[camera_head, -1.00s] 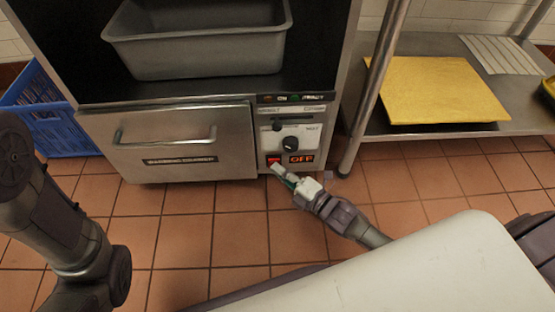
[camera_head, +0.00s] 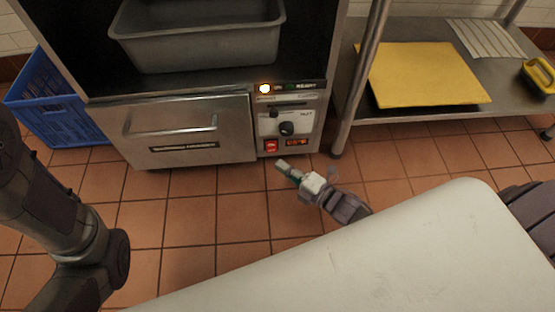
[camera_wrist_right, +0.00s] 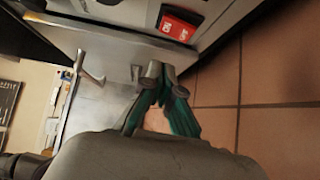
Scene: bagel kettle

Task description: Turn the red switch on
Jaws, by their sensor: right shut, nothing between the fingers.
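The red switch (camera_head: 270,146) is at the lower left of the appliance's control panel in the head view. It also shows at the top of the right wrist view (camera_wrist_right: 181,25), unobstructed.
The appliance has a black knob (camera_head: 287,128) and a steel drawer (camera_head: 185,135). A grey pan (camera_head: 200,45) stands above. A blue crate (camera_head: 50,115) is at left. A steel shelf (camera_head: 400,122) with a yellow board (camera_head: 425,75) is at right. Tiled floor lies open in front.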

